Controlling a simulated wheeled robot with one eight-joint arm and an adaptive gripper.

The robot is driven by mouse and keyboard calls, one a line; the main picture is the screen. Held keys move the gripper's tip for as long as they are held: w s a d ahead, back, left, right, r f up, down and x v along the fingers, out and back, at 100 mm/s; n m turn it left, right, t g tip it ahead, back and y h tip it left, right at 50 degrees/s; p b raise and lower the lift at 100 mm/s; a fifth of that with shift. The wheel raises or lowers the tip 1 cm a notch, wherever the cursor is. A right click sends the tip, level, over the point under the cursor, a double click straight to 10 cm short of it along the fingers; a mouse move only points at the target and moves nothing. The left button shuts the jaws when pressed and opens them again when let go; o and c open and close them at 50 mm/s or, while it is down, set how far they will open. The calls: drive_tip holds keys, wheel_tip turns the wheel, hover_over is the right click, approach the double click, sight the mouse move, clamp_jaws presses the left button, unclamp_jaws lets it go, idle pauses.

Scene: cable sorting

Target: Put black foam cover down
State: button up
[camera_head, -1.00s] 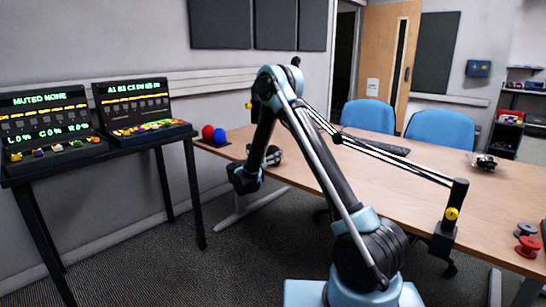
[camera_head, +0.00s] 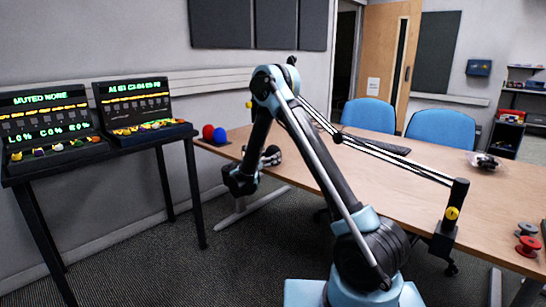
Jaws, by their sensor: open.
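My gripper (camera_head: 271,156) is at the end of my arm, over the left end of the wooden table, right of my wrist (camera_head: 240,180). It is small, dark and partly hidden by the forearm. It is open. I cannot make out a black foam cover at the gripper or on the table. A red ball (camera_head: 208,132) and a blue ball (camera_head: 219,135) stand side by side at the table's far left corner, left of the gripper.
The wooden table (camera_head: 400,185) is mostly bare in the middle. A dark keyboard-like object (camera_head: 385,145) lies behind my arm. Red and grey spools (camera_head: 527,243) stand at the right edge. Two lit consoles (camera_head: 145,103) stand on a black table at left. Blue chairs (camera_head: 368,114) are behind.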

drive_tip(key=v, duration=0.9)
